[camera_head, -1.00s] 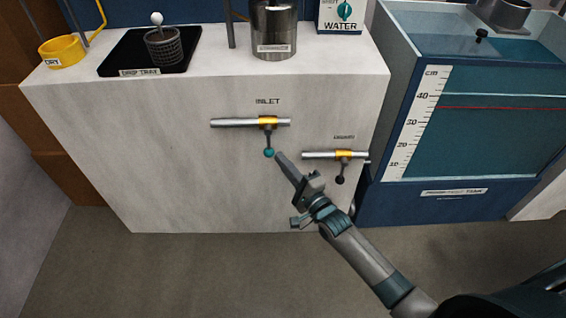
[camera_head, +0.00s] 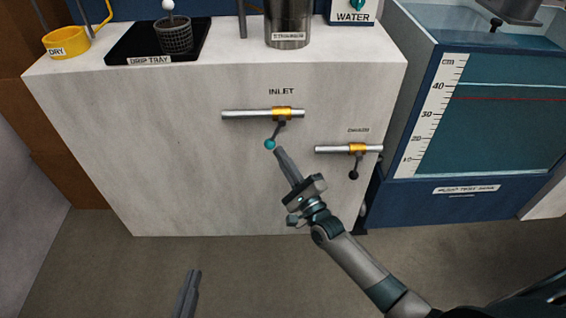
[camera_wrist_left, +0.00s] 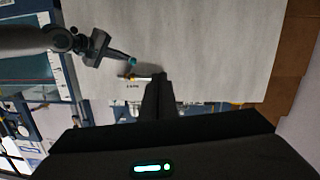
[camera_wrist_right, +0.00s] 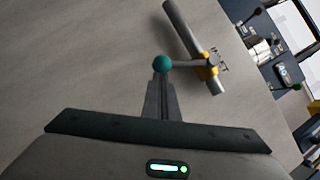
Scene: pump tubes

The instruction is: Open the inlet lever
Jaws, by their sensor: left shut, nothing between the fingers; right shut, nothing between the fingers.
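The inlet lever (camera_head: 276,131) has a teal ball knob (camera_head: 269,144) and hangs down and to the left from the yellow valve body (camera_head: 282,114) on a horizontal silver pipe, under the INLET label. My right gripper (camera_head: 279,152) is shut and empty, its tips at the right and lower side of the knob. In the right wrist view the knob (camera_wrist_right: 163,64) sits at the fingertips, touching or nearly so. My left gripper (camera_head: 196,273) is shut and empty, low in front of the cabinet, away from the lever. The left wrist view also shows the knob (camera_wrist_left: 132,62).
A second, lower valve with a black-knobbed lever (camera_head: 354,174) is to the right, near my right forearm. A blue water tank (camera_head: 450,205) stands right of the white cabinet (camera_head: 130,120). A drip tray (camera_head: 120,50) and metal vessel (camera_head: 288,25) are on top.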

